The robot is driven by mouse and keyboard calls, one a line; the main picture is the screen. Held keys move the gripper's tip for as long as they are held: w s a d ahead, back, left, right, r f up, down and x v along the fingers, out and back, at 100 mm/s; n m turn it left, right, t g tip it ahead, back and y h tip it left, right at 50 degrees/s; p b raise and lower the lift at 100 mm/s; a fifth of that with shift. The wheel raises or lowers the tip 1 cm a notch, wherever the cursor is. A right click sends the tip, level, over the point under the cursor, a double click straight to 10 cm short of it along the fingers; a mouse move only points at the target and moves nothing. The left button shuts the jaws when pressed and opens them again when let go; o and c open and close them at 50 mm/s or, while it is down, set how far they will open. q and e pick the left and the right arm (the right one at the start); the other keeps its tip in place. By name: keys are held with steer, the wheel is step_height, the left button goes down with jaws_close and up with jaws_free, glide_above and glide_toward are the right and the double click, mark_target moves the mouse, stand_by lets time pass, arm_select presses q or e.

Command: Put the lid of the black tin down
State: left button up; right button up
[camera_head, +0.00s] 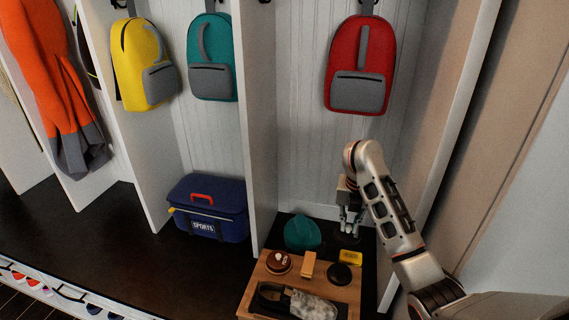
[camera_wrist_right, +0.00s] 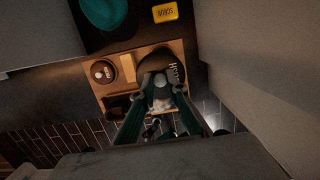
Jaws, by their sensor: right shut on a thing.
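My right gripper (camera_head: 350,226) is shut on the dark round lid (camera_head: 347,239), holding it at the right, behind the yellow box. In the right wrist view the lid (camera_wrist_right: 176,72), with pale lettering, shows just beyond my right gripper's fingers (camera_wrist_right: 161,98). The black tin (camera_head: 341,274) stands on the right of the wooden board, nearer than the lid and apart from it. The lid largely hides the tin in the wrist view. I cannot tell how high the lid is above the bench. My left gripper is not in view.
The wooden board (camera_head: 258,284) also bears a brown tin (camera_head: 278,262), a wooden block (camera_head: 307,265) and a dark and pale brush-like thing (camera_head: 313,306). A yellow box (camera_head: 351,257) and a teal cap (camera_head: 302,233) lie behind it. An upright divider (camera_head: 261,130) stands left; a wall closes the right.

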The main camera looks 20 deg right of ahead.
step_height(320, 180, down, 15)
steer(key=b, duration=0.4)
steer(key=shift+r, duration=0.15)
steer(key=shift+f+b, duration=0.45)
steer(key=shift+f, duration=2.05)
steer(key=shift+f, duration=0.15)
steer(key=o, duration=0.8)
